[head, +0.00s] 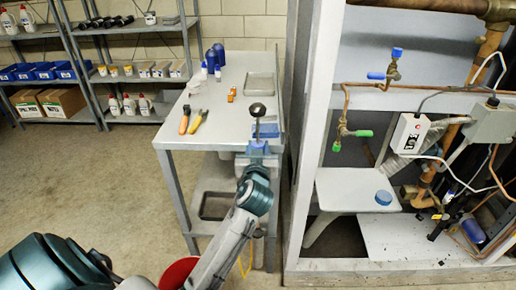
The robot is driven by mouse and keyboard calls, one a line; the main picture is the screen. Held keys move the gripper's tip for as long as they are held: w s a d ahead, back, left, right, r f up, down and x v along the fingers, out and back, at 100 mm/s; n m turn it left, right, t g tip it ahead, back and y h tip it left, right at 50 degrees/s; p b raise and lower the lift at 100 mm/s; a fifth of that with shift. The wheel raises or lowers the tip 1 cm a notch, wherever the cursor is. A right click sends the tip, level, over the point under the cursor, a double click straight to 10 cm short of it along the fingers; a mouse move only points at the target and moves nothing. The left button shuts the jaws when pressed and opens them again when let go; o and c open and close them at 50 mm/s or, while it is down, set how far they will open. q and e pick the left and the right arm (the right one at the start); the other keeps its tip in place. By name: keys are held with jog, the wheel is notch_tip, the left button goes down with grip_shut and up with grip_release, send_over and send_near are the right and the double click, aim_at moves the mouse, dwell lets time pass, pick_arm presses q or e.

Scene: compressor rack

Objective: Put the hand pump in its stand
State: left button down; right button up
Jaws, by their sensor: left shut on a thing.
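My left gripper (258,146) is at the front right edge of the grey workbench, shut on an upright thing with a dark round top (257,109) and a thin stem. This looks like the hand pump, but its lower part is hidden by the gripper. I cannot make out the stand clearly. My right gripper is not in view.
The workbench (225,117) holds orange-handled pliers (197,121), an orange-handled tool (184,119), blue bottles (211,60) and a metal tray (260,86). The white compressor rack (317,130) with pipes stands close on the right. A red bucket (178,272) is on the floor. Shelves (92,80) line the back left.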

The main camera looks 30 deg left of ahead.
pick_arm(q)
jog(key=shift+f+b, duration=0.8)
jog(key=shift+b, duration=0.15)
dwell(2.2)
jog(key=shift+f+b, duration=1.4)
jog(key=shift+f, duration=0.25)
jog(key=shift+f+b, duration=1.35)
jog(key=shift+f, duration=0.15)
jog(key=shift+f+b, duration=2.25)
jog(key=shift+f, duration=0.25)
